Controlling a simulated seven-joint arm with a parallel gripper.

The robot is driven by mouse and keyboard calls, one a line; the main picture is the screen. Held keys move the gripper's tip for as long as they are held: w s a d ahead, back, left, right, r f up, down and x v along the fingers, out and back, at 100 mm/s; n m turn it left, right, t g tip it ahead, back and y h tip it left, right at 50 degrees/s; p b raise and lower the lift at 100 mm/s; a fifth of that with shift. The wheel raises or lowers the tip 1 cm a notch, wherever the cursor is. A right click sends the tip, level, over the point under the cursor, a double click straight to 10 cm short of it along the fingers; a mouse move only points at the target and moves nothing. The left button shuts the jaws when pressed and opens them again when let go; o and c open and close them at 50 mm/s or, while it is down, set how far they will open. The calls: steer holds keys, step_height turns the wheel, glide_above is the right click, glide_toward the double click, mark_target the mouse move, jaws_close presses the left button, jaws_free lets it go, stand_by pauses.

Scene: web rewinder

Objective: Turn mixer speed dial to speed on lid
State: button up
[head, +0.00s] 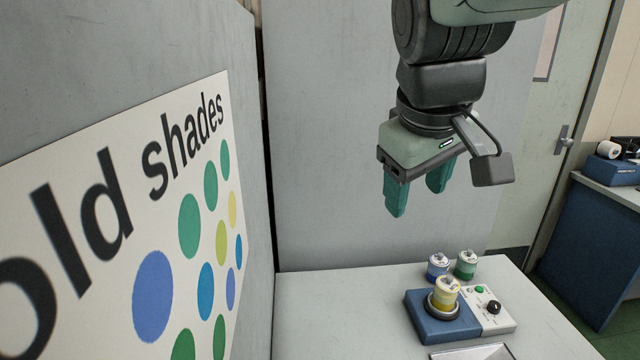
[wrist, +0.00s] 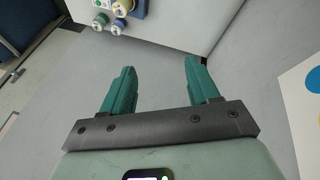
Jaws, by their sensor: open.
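The mixer (head: 424,322) has a blue body and stands on the grey bench at the lower right of the head view. A yellow jar (head: 445,293) with a pale lid sits upright in its round dark holder. The black speed dial (head: 494,307) is on the mixer's white panel, right of the jar and near a small green button (head: 481,290). Any marks on the dial or lid are too small to read. My gripper (head: 417,199) is open and empty, well above the bench and the mixer. Its two green fingers show apart in the wrist view (wrist: 160,66).
A blue jar (head: 437,265) and a green jar (head: 466,264) stand behind the mixer. A grey flat item (head: 472,353) lies at the bench's front. A colour-dot poster (head: 150,230) covers the left wall. The bench (head: 340,310) is clear left of the mixer.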

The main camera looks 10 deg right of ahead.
steer(key=w+d+f+n+g, duration=0.2)
steer(key=w+d+f+n, duration=0.25)
steer(key=w+d, duration=0.5)
steer(key=n+g+y, duration=0.2)
steer(key=n, duration=0.5)
glide_above(495, 304)
step_height(495, 304, down, 28)
steer(key=shift+m, duration=0.25)
step_height(495, 304, down, 10)
steer(key=shift+f, duration=0.2)
steer(key=shift+c, duration=0.2)
steer(key=c, duration=1)
